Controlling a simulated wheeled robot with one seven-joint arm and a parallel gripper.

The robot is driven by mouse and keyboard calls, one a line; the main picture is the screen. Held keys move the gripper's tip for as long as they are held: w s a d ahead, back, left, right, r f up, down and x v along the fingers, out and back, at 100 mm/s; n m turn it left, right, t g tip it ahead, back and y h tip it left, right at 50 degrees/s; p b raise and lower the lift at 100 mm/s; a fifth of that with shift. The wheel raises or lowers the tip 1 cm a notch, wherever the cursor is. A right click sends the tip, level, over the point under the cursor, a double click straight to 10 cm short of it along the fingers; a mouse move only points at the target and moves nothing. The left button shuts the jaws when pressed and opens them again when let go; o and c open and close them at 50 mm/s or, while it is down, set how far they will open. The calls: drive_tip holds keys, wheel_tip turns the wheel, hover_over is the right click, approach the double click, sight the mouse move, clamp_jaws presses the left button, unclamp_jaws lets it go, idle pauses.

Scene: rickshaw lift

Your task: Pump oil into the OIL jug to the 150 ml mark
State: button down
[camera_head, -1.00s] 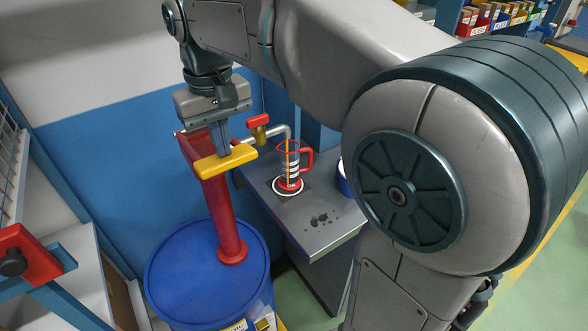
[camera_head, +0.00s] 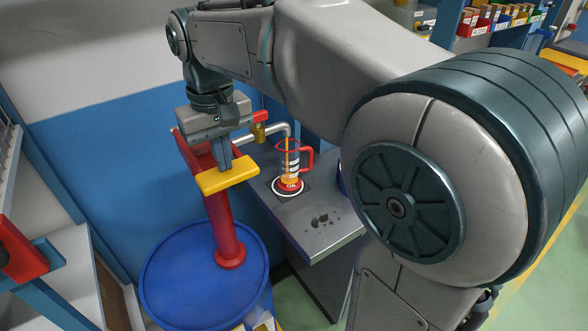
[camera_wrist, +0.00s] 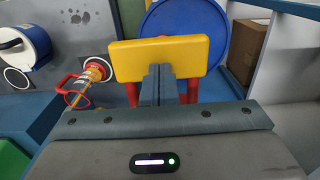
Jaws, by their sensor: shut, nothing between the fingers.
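The red hand pump (camera_head: 222,220) stands on the blue drum (camera_head: 190,285), with a yellow bar handle (camera_head: 228,176). My gripper (camera_head: 224,160) is shut with nothing between its fingers; the fingertips are on or just above the handle's top. In the wrist view the shut fingers (camera_wrist: 158,82) overlap the yellow handle (camera_wrist: 190,55). The clear OIL jug (camera_head: 289,165), with a red rim and handle, stands on a round white-ringed spot under the spout (camera_head: 268,130). Orange oil shows in it; I cannot read its level against the marks. The jug also shows in the wrist view (camera_wrist: 84,82).
The spout has a red-handled brass valve (camera_head: 260,127). The jug is on a grey metal bench (camera_head: 325,235) with dark spots at the front. A blue-and-white container (camera_wrist: 28,45) stands near the jug. A cardboard box (camera_wrist: 247,50) is right of the drum.

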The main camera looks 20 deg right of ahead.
sight(226, 174)
drive_tip(key=shift+f+b, duration=1.35)
drive_tip(key=shift+f, duration=0.75)
wheel_tip(226, 174, up, 11)
drive_tip(key=p, duration=0.9)
drive_tip(key=shift+r+p, duration=0.1)
drive_tip(key=shift+p, duration=0.25)
drive_tip(key=shift+f, duration=0.2)
drive_tip(key=shift+f+b, duration=3.95)
drive_tip(key=shift+f, duration=1.3)
wheel_tip(226, 174, up, 11)
drive_tip(key=p, duration=0.9)
drive_tip(key=shift+f, duration=0.1)
drive_tip(key=shift+f, duration=0.1)
